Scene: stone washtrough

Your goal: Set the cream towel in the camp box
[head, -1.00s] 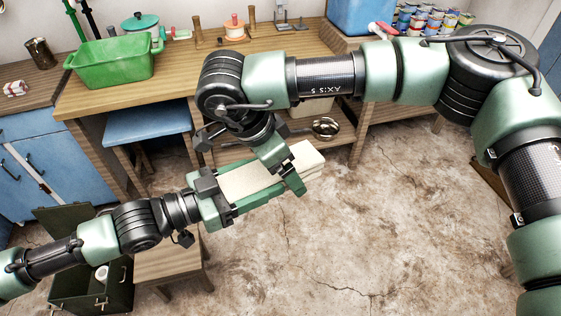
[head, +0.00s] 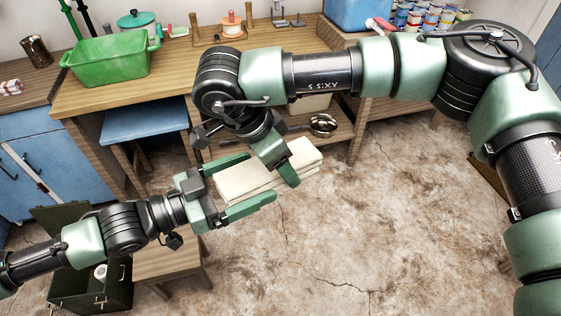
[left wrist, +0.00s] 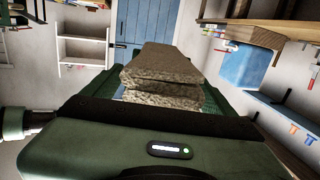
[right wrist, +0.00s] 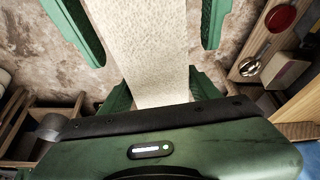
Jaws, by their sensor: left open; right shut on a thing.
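The cream towel (head: 300,153), a folded flat stack, is held in the air in front of the workbench. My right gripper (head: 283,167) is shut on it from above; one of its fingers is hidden. My left gripper (head: 262,178) is open, its fingers apart on either side of the towel's left part. The left wrist view shows the towel's layered end (left wrist: 160,85) between the open fingers. In the right wrist view the towel (right wrist: 150,50) runs out from my right gripper. The camp box (head: 112,297), dark green with its lid open, stands on the floor at the lower left, partly behind my left arm.
A small wooden stool (head: 165,265) stands right beside the camp box. A blue-topped stool (head: 145,122) is by the workbench (head: 120,92), which carries a green tub (head: 110,62). A small pale round item (head: 100,271) is in the box.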

